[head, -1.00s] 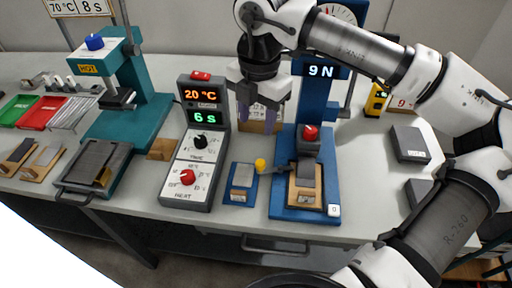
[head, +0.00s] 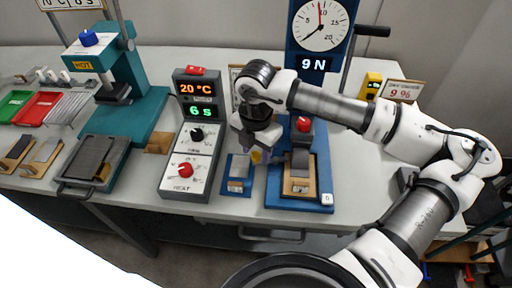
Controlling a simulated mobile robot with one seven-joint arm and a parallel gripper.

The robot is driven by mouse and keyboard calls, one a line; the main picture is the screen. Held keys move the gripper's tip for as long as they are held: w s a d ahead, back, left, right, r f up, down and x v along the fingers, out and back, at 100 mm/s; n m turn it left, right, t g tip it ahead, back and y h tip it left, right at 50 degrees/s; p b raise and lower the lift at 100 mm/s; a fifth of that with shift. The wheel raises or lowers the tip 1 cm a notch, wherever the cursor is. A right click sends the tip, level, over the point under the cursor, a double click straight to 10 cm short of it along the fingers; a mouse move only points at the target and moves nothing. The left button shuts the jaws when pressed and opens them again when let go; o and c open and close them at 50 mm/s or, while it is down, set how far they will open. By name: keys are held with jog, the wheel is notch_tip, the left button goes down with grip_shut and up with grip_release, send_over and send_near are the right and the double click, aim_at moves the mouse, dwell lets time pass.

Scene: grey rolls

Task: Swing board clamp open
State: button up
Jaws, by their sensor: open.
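The blue test stand (head: 323,165) stands right of centre, with a wooden-edged board (head: 299,187) on its base and a dark grey clamp block (head: 300,158) over the board's upper part. The lever behind the fingers is mostly hidden.
A small blue fixture (head: 238,187) lies just below my gripper. The grey control box (head: 189,150) reading 20 °C and 6 s stands close on the left. A force dial (head: 321,25) tops the stand, with a 9 N display. A teal press (head: 140,110) is further left.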

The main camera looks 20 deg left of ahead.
jog(key=shift+f, duration=0.1)
grip_shut()
